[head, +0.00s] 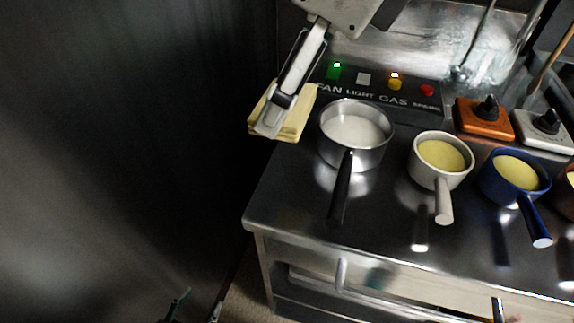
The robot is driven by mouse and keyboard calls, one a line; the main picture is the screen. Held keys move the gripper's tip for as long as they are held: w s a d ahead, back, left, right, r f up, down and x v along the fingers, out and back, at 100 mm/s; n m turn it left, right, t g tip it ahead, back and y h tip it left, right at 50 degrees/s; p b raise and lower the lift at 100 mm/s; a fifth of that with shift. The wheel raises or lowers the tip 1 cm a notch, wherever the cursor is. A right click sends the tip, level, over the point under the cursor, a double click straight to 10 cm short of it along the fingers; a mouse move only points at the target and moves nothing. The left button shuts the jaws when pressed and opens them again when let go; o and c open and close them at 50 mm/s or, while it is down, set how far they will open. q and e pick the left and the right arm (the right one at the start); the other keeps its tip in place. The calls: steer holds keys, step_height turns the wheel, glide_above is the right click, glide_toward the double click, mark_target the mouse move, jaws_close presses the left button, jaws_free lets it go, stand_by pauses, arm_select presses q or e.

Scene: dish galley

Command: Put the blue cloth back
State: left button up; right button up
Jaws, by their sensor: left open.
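I cannot make out a blue cloth in the head view. A folded pale yellow cloth (297,118) lies at the back left corner of the steel counter, partly hidden by my left gripper. My left gripper (272,118) comes down from the top, with its fingertips over the yellow cloth. It is open, and I see nothing held in it. Whether it touches the cloth I cannot tell. My right gripper is not in view.
On the counter (285,205), a steel pot (355,130) stands close right of the cloth. A cream pan (440,165) and blue pan (517,172) follow, handles forward. Behind are a switch panel (380,88) and orange knob box (484,118). A dark wall is left.

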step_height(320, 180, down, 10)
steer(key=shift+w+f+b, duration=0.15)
steer(key=shift+b, duration=0.6)
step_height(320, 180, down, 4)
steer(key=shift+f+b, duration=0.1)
steer(key=shift+b, duration=0.35)
arm_select(q)
steer(key=shift+w+d+r, duration=0.35)
steer(key=shift+w+d, duration=0.1)
steer(key=shift+w, duration=0.3)
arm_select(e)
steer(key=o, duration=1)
arm_select(q)
steer(key=shift+w+r, duration=0.1)
steer(key=shift+r, duration=0.05)
